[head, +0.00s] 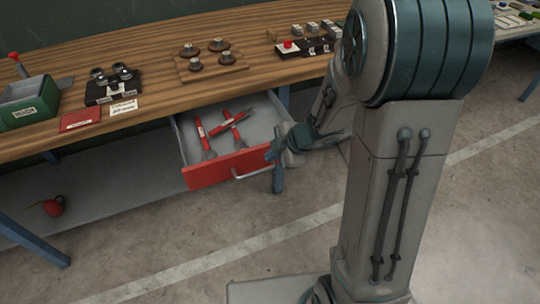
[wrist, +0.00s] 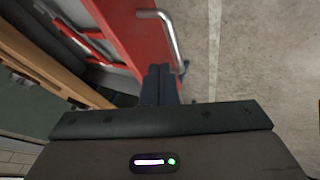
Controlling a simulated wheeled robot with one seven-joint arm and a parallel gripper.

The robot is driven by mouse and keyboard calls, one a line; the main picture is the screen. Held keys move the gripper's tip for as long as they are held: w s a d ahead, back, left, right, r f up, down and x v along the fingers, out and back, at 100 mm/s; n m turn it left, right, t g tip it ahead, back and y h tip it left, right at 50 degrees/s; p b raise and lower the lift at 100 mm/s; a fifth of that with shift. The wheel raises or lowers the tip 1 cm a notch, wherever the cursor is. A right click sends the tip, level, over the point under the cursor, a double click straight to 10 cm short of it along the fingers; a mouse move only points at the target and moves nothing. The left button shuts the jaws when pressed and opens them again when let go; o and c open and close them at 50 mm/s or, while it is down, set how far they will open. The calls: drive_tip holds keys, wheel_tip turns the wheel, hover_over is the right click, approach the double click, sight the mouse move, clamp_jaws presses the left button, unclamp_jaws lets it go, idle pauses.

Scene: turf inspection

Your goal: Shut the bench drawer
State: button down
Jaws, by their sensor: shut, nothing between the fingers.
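The bench drawer (head: 230,166) is pulled out from under the wooden bench. It has a red front and a silver bar handle (head: 252,172), and red-handled tools (head: 228,123) lie inside. My gripper (head: 273,154) is at the right end of the drawer front, with its fingers shut and empty. In the wrist view the shut fingers (wrist: 159,82) are close to the red drawer front (wrist: 128,35), near one end of the handle (wrist: 166,28). I cannot tell whether they touch it.
The wooden bench top (head: 140,55) holds a green box (head: 28,103), a board with several round knobs (head: 210,62) and small devices. A red round object (head: 52,207) lies on the low shelf at left. The floor before the drawer is clear.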

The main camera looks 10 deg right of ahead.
sight(249, 167)
drive_tip(key=b+x, duration=0.3)
drive_tip(key=x, duration=0.4)
drive_tip(key=shift+w+a+f, duration=0.2)
drive_tip(key=shift+f, duration=0.1)
drive_tip(key=shift+a, duration=0.1)
